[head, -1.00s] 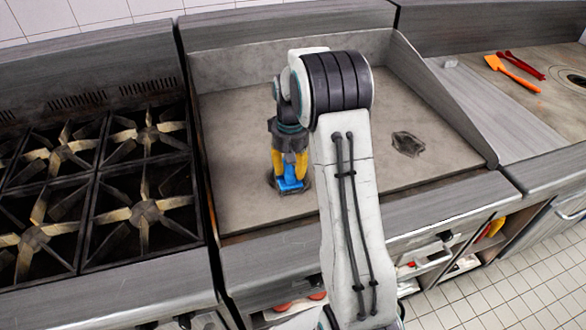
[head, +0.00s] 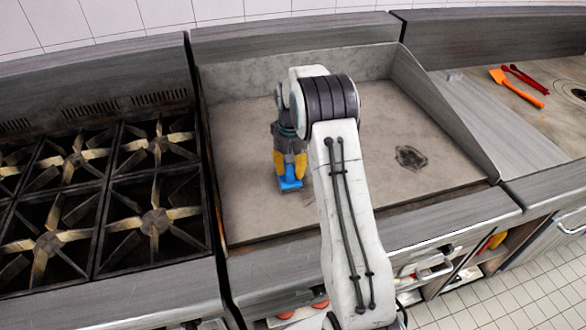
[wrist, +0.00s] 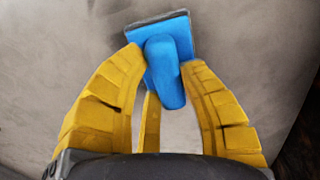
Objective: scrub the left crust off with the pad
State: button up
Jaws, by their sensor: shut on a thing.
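My gripper (head: 290,166), with yellow fingers, points down over the left part of the flat griddle plate (head: 350,205). It is shut on the blue handle of the scrub pad (head: 290,184). In the wrist view the pad (wrist: 180,35) has a dark grey underside edge, and the yellow fingers sit on both sides of its handle. The pad is at the griddle surface; whether it presses on it I cannot tell. No dark crust shows around the pad in either view; the spot under it is hidden. The right crust (head: 410,157) is a dark patch on the plate's right half.
A burner range (head: 100,190) with raised grates stands left of the griddle. Raised splash walls edge the plate at the back and right. An orange spatula (head: 517,86) and red tongs (head: 528,78) lie on the far right counter. The plate between pad and right crust is largely behind my arm.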

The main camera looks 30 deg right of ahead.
aim_at(302, 187)
jog(key=shift+w+d+p, duration=0.25)
jog(key=shift+w+p, duration=0.6)
jog(key=shift+w, duration=0.15)
jog(key=shift+w+d+p, duration=0.2)
jog(key=shift+w+p, duration=0.6)
jog(key=shift+w, duration=0.2)
jog(key=shift+s+d, duration=0.15)
jog(key=shift+d, duration=0.65)
jog(key=shift+s+a+f+b, duration=0.1)
jog(key=shift+s+b, duration=0.55)
jog(key=shift+b, duration=0.1)
jog(key=shift+s+a+b, duration=0.25)
jog(key=shift+s+b, duration=0.6)
jog(key=shift+s, duration=0.4)
